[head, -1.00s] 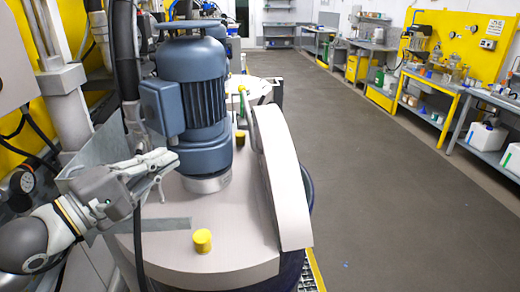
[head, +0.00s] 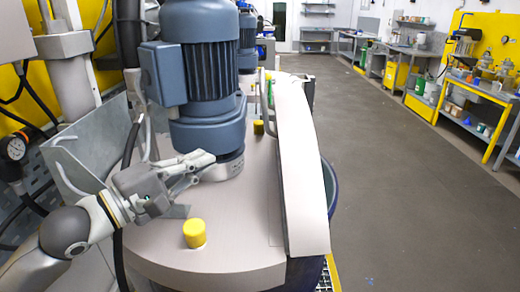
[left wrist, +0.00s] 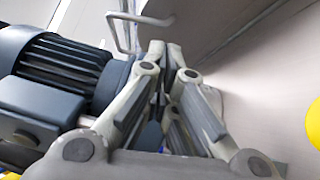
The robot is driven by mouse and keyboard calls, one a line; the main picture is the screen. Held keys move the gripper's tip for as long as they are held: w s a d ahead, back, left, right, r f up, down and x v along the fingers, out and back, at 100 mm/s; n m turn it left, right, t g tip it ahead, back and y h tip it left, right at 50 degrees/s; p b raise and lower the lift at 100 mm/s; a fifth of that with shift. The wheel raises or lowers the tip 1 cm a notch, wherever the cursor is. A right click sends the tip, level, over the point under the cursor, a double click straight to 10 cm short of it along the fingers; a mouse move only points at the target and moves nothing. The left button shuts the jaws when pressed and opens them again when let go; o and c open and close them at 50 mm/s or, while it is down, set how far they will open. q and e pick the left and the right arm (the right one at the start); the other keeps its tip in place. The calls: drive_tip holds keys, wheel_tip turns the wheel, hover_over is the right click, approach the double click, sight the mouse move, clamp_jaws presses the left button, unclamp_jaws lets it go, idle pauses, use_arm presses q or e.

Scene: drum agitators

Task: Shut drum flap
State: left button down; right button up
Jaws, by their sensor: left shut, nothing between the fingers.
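The drum flap (head: 302,170) is a pale grey curved panel that stands raised along the right side of the drum lid (head: 235,215). A thin bent handle (head: 263,88) shows at its far left side; a similar bent handle (left wrist: 128,22) shows at the top of the left wrist view. My left gripper (head: 208,160) is shut and empty, above the lid, in front of the motor's base and left of the flap, apart from it. In the left wrist view its fingertips (left wrist: 165,48) are together below the handle. My right gripper is not in view.
A blue-grey motor (head: 200,85) stands on the lid behind my gripper. A yellow cap (head: 194,233) is in front, and another (head: 258,127) is farther back. A metal bracket (head: 75,155) is at left. The floor (head: 400,200) on the right is clear.

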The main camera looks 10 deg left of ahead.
use_arm(q)
drive_tip(key=p, duration=0.4)
approach(285, 121)
drive_tip(key=w+a+f, duration=0.2)
drive_tip(key=w+a, duration=0.1)
drive_tip(key=a, duration=0.1)
drive_tip(key=d, duration=0.1)
drive_tip(key=w+d+p, duration=0.1)
drive_tip(key=d, duration=0.1)
drive_tip(key=w+d+p, duration=0.1)
drive_tip(key=shift+d, duration=0.4)
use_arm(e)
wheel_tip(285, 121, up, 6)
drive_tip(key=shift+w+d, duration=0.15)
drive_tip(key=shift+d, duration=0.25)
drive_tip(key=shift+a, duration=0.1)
use_arm(q)
drive_tip(key=shift+w, duration=0.1)
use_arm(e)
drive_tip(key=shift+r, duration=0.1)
